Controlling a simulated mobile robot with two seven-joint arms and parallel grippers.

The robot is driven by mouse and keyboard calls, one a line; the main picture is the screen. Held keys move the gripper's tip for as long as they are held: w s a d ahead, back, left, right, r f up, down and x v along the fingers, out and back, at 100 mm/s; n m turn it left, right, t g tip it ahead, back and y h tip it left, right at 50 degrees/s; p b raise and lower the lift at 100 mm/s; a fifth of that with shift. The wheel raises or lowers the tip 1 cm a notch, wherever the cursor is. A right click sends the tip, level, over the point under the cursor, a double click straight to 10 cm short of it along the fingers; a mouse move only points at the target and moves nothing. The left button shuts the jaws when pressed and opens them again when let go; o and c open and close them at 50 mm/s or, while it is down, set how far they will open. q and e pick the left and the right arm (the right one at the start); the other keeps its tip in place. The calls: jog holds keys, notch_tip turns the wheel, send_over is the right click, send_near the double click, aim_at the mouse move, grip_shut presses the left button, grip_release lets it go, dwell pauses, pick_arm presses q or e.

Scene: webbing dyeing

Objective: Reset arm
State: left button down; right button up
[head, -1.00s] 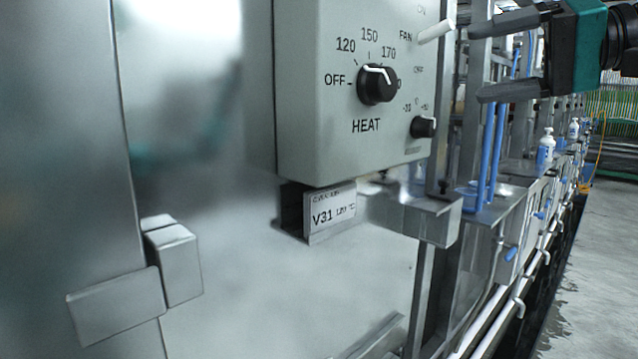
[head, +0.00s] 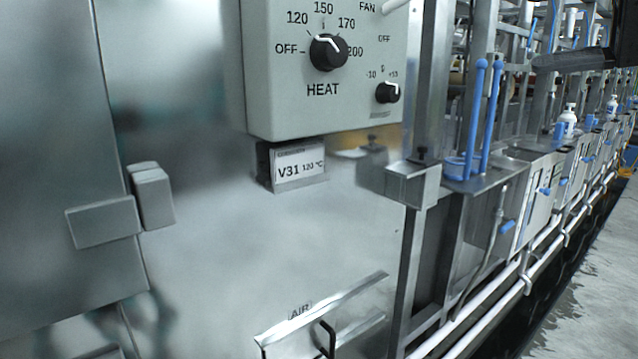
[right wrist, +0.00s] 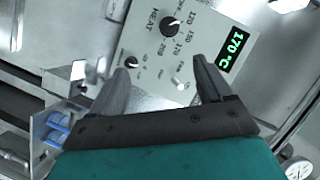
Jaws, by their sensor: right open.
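My right gripper shows in the right wrist view (right wrist: 160,70), with its two dark fingers apart and nothing between them. It points toward the grey control panel (right wrist: 165,45) and looks clear of it, though the exact gap cannot be told. In the head view only a dark finger (head: 572,60) of it shows at the top right edge, right of the panel. The black HEAT knob (head: 328,52) is on the panel, with OFF, 120, 150, 170 and 200 marks. A green display (right wrist: 234,52) reads 170 °C. My left gripper is out of view.
A tag (head: 299,168) reading V31 120 °C hangs under the panel. A smaller knob (head: 387,92) is below right of the HEAT knob. A metal latch (head: 120,210) is on the left. Blue rods (head: 490,115) and white bottles (head: 568,122) stand along the machine. Floor is open at right.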

jog(key=w+a+f+m+g+y, duration=0.1)
jog(key=w+a+f+m+y, duration=0.3)
jog(key=a+f+m+y, duration=0.55)
notch_tip(320, 180, down, 21)
jog(key=w+m+t+h+p, duration=0.15)
jog(key=m+t+h, duration=0.8)
jog(key=m, duration=2.05)
jog(key=s+d+f+m+h, duration=0.1)
jog(key=s+f+m+h, duration=0.3)
jog(key=f+m, duration=0.6)
jog(key=s+f+m+h, duration=0.5)
jog(key=f+m, duration=0.5)
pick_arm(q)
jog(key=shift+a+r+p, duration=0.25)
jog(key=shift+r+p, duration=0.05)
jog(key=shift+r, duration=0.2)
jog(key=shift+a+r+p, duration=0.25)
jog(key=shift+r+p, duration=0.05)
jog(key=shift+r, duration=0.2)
pick_arm(e)
jog(key=s+f+m+g+h, duration=0.2)
jog(key=s+f+m+g, duration=0.4)
jog(key=s+f+m, duration=0.3)
jog(key=s+f, duration=0.3)
jog(key=s, duration=0.1)
jog(key=shift+s+a+f, duration=0.3)
jog(key=shift+a+f, duration=0.05)
jog(key=shift+f, duration=0.05)
jog(key=shift+m, duration=0.25)
jog(key=shift+c, duration=0.2)
